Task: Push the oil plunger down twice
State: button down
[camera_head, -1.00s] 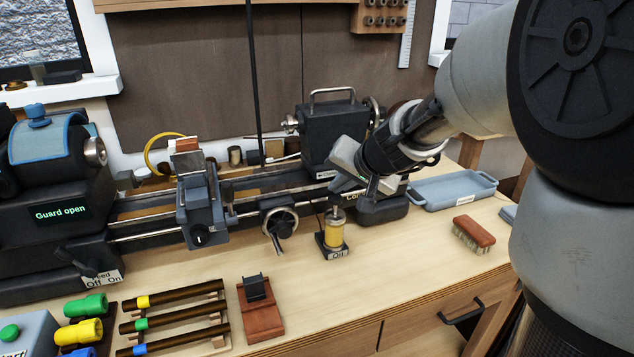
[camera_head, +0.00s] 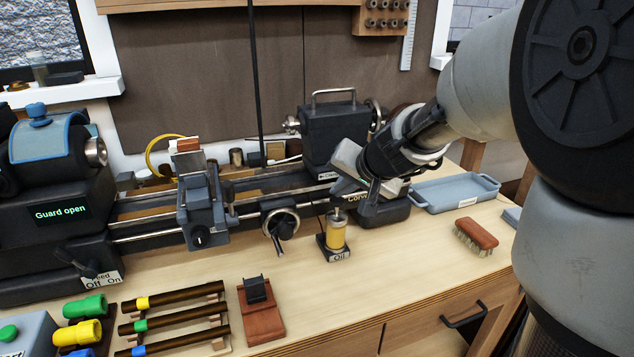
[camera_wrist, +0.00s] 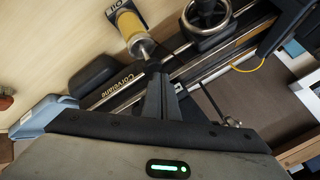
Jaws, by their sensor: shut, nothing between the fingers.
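The oil pump (camera_head: 337,234) is a small yellow cylinder on a dark square base labelled "Oil", standing upright at the bench's front middle. Its metal plunger (camera_head: 337,214) sticks up from the top. My gripper (camera_head: 339,202) is shut and empty, tilted downward, with its fingertips at the plunger's top. In the wrist view the shut gripper (camera_wrist: 154,68) points at the plunger's round metal cap (camera_wrist: 143,49), with the yellow oil pump (camera_wrist: 130,25) beyond. I cannot tell whether the fingertips touch the cap.
The lathe's handwheel (camera_head: 281,222) is close to the left of the oil pump. A blue-grey tray (camera_head: 440,203) and a brush (camera_head: 477,234) lie to the right. A red-brown block with a black holder (camera_head: 262,315) is at the front left. Bench in front of the pump is clear.

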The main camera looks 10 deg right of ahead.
aim_at(340, 202)
jog(key=shift+f+b, duration=1.05)
jog(key=shift+b, duration=0.2)
dwell(0.8)
jog(key=shift+r, duration=0.1)
jog(key=shift+r+p, duration=1.2)
jog(key=shift+r, duration=0.45)
notch_tip(340, 202, up, 5)
jog(key=p, duration=0.4)
